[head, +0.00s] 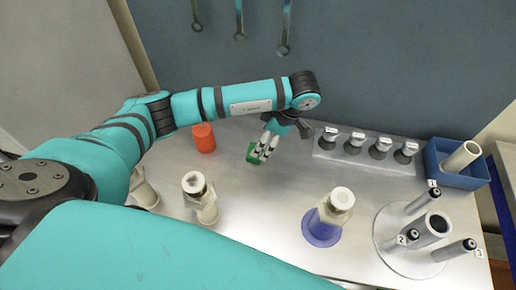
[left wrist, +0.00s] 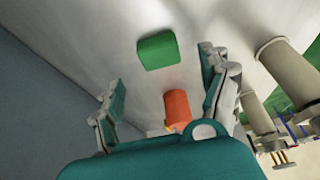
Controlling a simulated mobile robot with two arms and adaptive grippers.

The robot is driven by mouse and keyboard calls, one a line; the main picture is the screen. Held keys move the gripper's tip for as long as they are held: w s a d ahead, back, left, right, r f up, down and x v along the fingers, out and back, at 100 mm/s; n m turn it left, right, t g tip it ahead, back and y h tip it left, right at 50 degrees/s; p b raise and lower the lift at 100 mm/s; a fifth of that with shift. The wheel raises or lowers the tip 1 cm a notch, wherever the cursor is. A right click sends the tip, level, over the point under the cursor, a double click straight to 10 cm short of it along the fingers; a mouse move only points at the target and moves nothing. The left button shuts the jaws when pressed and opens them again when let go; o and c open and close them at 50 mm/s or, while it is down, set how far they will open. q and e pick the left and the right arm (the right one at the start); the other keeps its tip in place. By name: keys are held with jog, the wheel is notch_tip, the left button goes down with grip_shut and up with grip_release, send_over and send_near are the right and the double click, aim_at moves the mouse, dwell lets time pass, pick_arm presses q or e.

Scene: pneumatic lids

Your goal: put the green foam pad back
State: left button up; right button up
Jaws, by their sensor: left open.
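The green foam pad (head: 252,153) is a small green block on the grey bench, near the middle of the head view. My left gripper (head: 264,152) is just beside it with fingers pointing down, partly covering the pad. In the left wrist view the pad (left wrist: 158,50) lies on the bench surface beyond the spread fingertips of my left gripper (left wrist: 161,67), roughly in line with the gap between them. The left gripper is open and empty. No contact between fingers and pad is visible. My right gripper is not in view.
An orange cylinder (head: 203,138) stands left of the pad. White-capped fittings (head: 203,200) stand in front, one on a blue base (head: 322,229). A row of knobs (head: 366,149), a blue bin (head: 431,159) and a round stand (head: 393,246) are to the right. Wrenches (head: 284,30) hang behind.

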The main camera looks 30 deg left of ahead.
pick_arm(q)
jog(key=v, duration=0.6)
jog(key=shift+f, duration=0.1)
dwell(0.3)
